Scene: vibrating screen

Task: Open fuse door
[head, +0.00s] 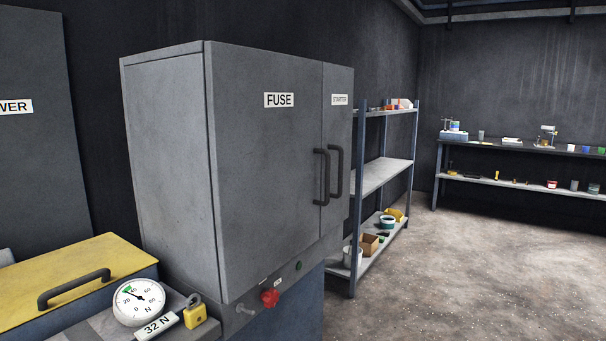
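The fuse door (265,180) is the wide grey front panel of a grey cabinet in the middle of the head view, with a FUSE label (279,100). It looks shut, flush with the cabinet front. Its dark vertical handle (321,177) is near its right edge. Beside it is a narrower door (338,145) with its own small label and dark handle (336,172), and it also looks shut. Neither of my grippers shows in the head view.
A round gauge (139,302), a yellow padlock (195,312) and a yellow lid (70,270) with a handle stand at front left. Shelves (383,177) stand behind; the floor (450,270) at right is clear.

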